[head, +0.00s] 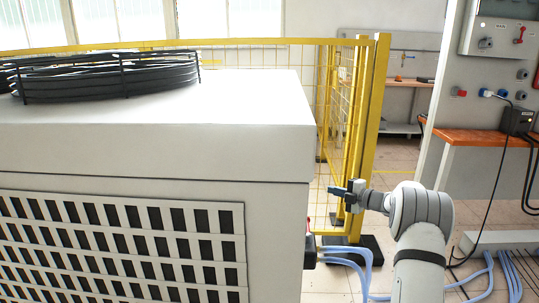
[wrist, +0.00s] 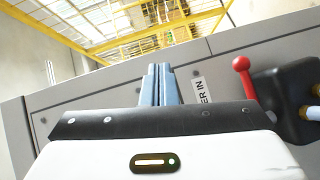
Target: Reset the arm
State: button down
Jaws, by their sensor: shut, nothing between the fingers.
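My gripper (head: 338,191) shows in the head view at the end of my grey-white arm, just right of the large light-grey cabinet (head: 150,155). It points left toward the cabinet's right side. In the wrist view my gripper (wrist: 158,68) has its two blue-grey fingers together, with nothing held between them. Behind the fingers is the cabinet's grey side panel (wrist: 100,95). A red-knobbed lever (wrist: 243,72) stands to the right of the fingers, apart from them. Whether the fingertips touch the panel cannot be told.
A black fitting (wrist: 290,90) sits beside the lever. Blue hoses (head: 350,250) run from the cabinet's right side to the floor. A yellow mesh fence (head: 340,110) stands behind. An orange-topped bench (head: 480,138) and a control panel (head: 500,35) are at right.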

notch_tip(320, 180, up, 10)
jog(key=r+m+t+h+p, duration=0.1)
jog(key=m+t+h+p, duration=0.2)
jog(key=m, duration=0.1)
jog(key=s+a+r+m+g+h+p, duration=0.1)
jog(key=s+r+m+h+p, duration=0.35)
jog(key=r+m, duration=0.2)
jog(key=s+a+r+m+h+p, duration=0.1)
jog(key=s+r+m+h+p, duration=0.2)
jog(key=s+r+m+h, duration=0.4)
jog(key=s+a+m+g+y+p, duration=0.1)
jog(key=s+a+m+g+p, duration=0.1)
jog(key=s, duration=1.1)
jog(key=s+a+r+m+g+y+p, duration=0.1)
jog(key=s+a+m+g+p, duration=0.2)
jog(key=s, duration=1)
jog(key=s+a+r+m+g+y+p, duration=0.1)
jog(key=s+a+g+p, duration=0.5)
jog(key=s, duration=0.7)
jog(key=shift+a+m, duration=0.15)
jog(key=shift+m, duration=0.5)
